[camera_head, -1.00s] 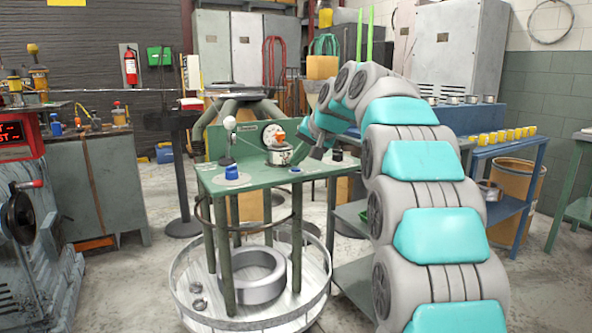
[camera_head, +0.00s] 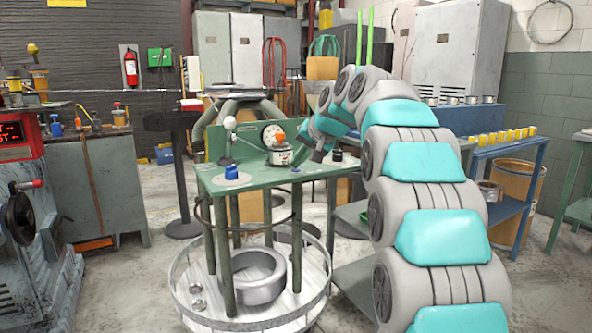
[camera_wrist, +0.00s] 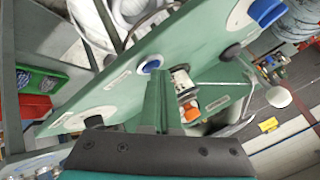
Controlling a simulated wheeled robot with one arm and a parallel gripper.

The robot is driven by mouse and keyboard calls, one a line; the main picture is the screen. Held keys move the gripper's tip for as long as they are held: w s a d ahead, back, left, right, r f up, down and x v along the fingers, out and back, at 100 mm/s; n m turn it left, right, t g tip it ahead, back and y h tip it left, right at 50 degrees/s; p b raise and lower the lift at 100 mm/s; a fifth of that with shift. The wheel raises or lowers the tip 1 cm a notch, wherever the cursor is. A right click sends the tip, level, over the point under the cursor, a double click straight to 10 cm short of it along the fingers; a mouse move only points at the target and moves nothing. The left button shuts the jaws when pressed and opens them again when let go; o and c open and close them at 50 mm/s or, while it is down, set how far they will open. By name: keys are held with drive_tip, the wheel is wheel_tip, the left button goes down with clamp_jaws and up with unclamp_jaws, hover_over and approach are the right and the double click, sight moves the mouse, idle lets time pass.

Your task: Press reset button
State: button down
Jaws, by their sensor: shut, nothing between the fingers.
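A green table (camera_head: 262,178) carries a small blue button (camera_head: 296,169) near its front edge, right of the middle. In the wrist view this blue button (camera_wrist: 151,66) sits in a pale ring. A larger blue knob (camera_head: 232,172) on a pale disc is at the table's left, and a black knob (camera_head: 337,156) is at its right. I cannot read which control is marked reset. My gripper (camera_head: 312,160) is shut and empty, pointing down close to the small blue button. In the wrist view my fingers (camera_wrist: 160,80) end beside that button; contact cannot be told.
A round tray (camera_head: 190,305) with a metal ring is below. Open floor lies to the left.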

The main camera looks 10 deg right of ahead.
sight(298, 171)
drive_tip(key=shift+r+p, duration=0.75)
drive_tip(key=shift+r+p, duration=1.7)
drive_tip(key=shift+r, duration=0.85)
drive_tip(key=s+f+n+g+h, duration=0.1)
drive_tip(key=s+f+g, duration=0.2)
drive_tip(key=s+f, duration=0.7)
drive_tip(key=s+f+n+g+h, duration=0.1)
drive_tip(key=s+f+g, duration=0.2)
drive_tip(key=s+f, duration=0.8)
drive_tip(key=s+f+n+g+h, duration=0.1)
drive_tip(key=s+f+g, duration=0.3)
drive_tip(key=s, duration=2.8)
wheel_tip(298, 171, down, 6)
drive_tip(key=shift+s+f+n+h, duration=0.2)
drive_tip(key=shift+s+n+h, duration=0.15)
drive_tip(key=shift+n, duration=0.25)
